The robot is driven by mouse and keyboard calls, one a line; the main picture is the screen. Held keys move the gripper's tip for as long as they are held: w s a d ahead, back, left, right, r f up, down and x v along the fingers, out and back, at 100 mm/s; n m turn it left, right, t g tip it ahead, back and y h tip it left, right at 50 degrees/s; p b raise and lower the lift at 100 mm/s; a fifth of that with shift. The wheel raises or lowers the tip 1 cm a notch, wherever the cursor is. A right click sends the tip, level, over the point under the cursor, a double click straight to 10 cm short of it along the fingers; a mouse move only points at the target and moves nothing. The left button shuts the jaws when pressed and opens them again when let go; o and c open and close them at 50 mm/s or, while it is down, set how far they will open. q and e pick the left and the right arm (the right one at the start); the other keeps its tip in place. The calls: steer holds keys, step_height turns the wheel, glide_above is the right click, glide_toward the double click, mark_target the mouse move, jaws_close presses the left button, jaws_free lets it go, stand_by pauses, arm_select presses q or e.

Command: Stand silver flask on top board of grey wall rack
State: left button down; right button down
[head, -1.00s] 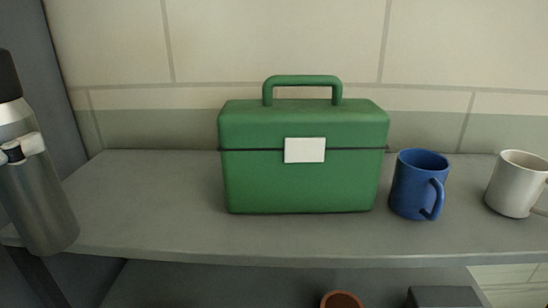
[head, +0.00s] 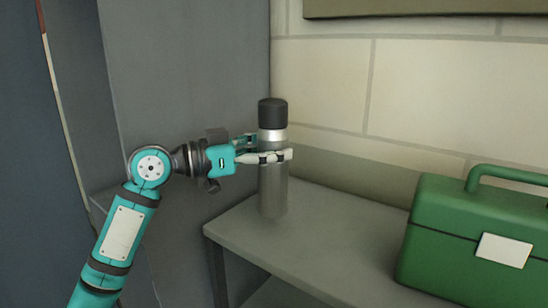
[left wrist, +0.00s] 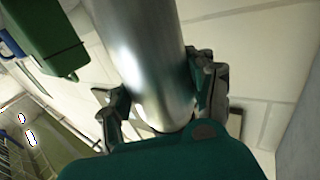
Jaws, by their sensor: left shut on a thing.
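The silver flask (head: 273,193) has a black cap and is upright in the head view, at the left end of the grey rack's top board (head: 312,240). My left gripper (head: 272,156) comes in from the left and is shut around the flask's upper body, below the bright collar. The flask's base shows against the board's surface; I cannot tell whether it touches. In the left wrist view the flask (left wrist: 145,55) runs between the two fingers (left wrist: 162,105). My right gripper is not in view.
A green box with a handle (head: 455,250) stands on the board to the right of the flask, with bare board between them. A tall dark grey panel (head: 190,80) rises behind my left arm. The tiled wall (head: 325,85) is behind the board.

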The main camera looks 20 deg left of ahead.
mark_target(274, 167)
arm_select(q)
step_height(274, 167, down, 3)
steer(key=shift+a+f+p, duration=0.1)
steer(key=shift+f+p, duration=0.1)
steer(key=shift+p, duration=0.45)
steer(key=shift+w+f, duration=0.1)
steer(key=c, duration=0.8)
jaws_free()
steer(key=shift+f, duration=0.1)
steer(key=shift+c, duration=0.2)
steer(key=o, duration=0.4)
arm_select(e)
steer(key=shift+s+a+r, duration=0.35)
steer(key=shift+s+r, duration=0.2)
arm_select(q)
steer(key=shift+o, duration=0.2)
